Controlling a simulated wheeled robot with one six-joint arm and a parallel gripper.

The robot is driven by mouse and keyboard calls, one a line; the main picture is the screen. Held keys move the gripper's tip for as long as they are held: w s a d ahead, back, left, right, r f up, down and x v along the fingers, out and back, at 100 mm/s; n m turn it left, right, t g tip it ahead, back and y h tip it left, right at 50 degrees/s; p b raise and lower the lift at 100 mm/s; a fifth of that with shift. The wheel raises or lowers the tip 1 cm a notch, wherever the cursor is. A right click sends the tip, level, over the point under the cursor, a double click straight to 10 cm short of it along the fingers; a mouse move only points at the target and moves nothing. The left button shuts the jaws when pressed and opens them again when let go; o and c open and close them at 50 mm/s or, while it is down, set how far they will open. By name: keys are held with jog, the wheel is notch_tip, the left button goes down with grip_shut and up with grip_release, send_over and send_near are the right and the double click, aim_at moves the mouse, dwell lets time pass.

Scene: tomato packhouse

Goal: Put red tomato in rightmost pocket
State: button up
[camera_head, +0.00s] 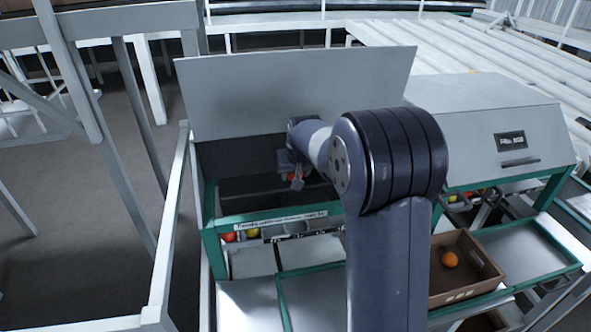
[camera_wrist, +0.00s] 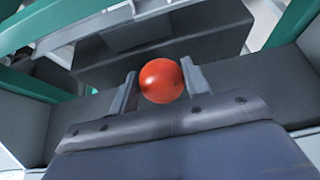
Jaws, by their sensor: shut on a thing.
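The red tomato (camera_wrist: 161,80) sits between the two fingers of my gripper (camera_wrist: 160,88) in the wrist view, and the fingers are shut on it. In the head view only a little red of the tomato (camera_head: 292,176) shows at my gripper (camera_head: 296,180). My gripper is inside the open-lidded bin, above its dark inside. Pockets (camera_head: 275,231) show low behind the green front bar, with red and yellow fruit in those at the left. My arm covers the right part of that row, so I cannot tell the state of the rightmost pocket.
A raised grey lid (camera_head: 290,90) stands behind my gripper. A green front bar (camera_head: 270,217) runs below it. A brown crate (camera_head: 483,263) with an orange fruit (camera_head: 450,259) stands at the right, below a closed grey hood (camera_head: 470,130). White rollers (camera_head: 470,50) lie behind.

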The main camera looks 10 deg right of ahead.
notch_tip(320, 180, down, 12)
jog(key=b, duration=0.8)
jog(key=shift+r, duration=0.2)
jog(key=shift+s, duration=0.25)
jog(key=o, duration=0.8)
dwell(0.3)
jog(key=shift+p+v, duration=2.6)
jog(key=shift+v, duration=3.45)
jog(key=shift+w+f, duration=0.1)
